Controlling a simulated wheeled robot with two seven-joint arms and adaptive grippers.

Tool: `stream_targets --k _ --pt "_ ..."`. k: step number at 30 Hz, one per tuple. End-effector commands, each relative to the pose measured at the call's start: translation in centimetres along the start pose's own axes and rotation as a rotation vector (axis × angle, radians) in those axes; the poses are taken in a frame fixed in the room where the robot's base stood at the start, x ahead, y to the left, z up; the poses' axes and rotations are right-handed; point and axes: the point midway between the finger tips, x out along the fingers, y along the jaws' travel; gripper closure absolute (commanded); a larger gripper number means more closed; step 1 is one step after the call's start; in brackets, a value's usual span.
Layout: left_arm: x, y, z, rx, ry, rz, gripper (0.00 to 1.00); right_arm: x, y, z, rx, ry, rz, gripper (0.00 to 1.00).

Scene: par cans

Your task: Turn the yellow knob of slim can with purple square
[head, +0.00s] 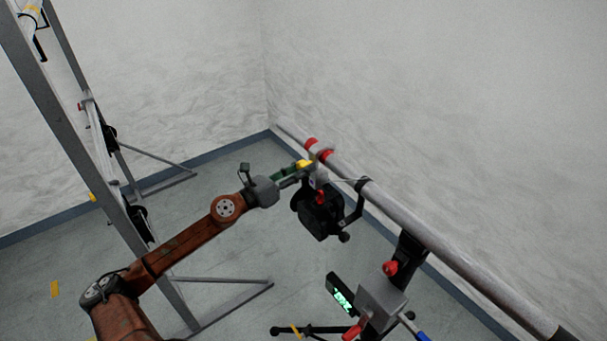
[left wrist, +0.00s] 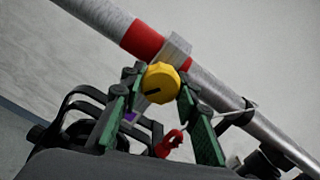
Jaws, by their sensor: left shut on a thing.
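The yellow knob (head: 304,163) sits on a clamp at the far part of the grey pipe. In the left wrist view the yellow knob (left wrist: 162,83) is faceted, with a dark slot on its face. My left gripper (head: 298,170) has its green-padded fingers shut on the knob, one on each side, as the left wrist view (left wrist: 158,98) also shows. The black slim can (head: 320,216) hangs below the clamp. A small purple square (left wrist: 130,116) shows partly behind the left finger. My right gripper is not in view.
The grey pipe (head: 450,258) runs from the far corner to the lower right, with red bands near the clamp. A grey fixture (head: 382,299) with red knobs and a lit display hangs nearer. A metal frame (head: 75,150) stands at left. Walls close off the back.

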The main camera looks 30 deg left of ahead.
Motion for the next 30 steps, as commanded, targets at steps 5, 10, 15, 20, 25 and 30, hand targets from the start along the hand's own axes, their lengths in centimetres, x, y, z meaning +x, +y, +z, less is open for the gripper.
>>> stream_targets --k 5,10,15,20,25,30 --pt "0.0 0.2 -0.7 0.170 0.006 -0.007 0.95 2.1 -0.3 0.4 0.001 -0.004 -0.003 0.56" --pt "0.0 0.3 -0.7 0.333 0.006 -0.015 0.95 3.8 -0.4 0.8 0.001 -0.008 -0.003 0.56" --pt "0.0 0.4 -0.7 0.493 0.007 -0.022 0.95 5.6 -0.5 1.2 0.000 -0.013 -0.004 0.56" --pt "0.0 0.4 -0.8 0.644 0.007 -0.028 0.95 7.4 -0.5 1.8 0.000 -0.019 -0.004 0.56" --pt "0.0 0.5 -0.8 0.806 0.008 -0.035 0.95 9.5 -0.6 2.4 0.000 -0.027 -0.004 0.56" --pt "0.1 0.6 -0.9 0.967 0.008 -0.042 0.95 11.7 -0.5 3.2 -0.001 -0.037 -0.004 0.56"
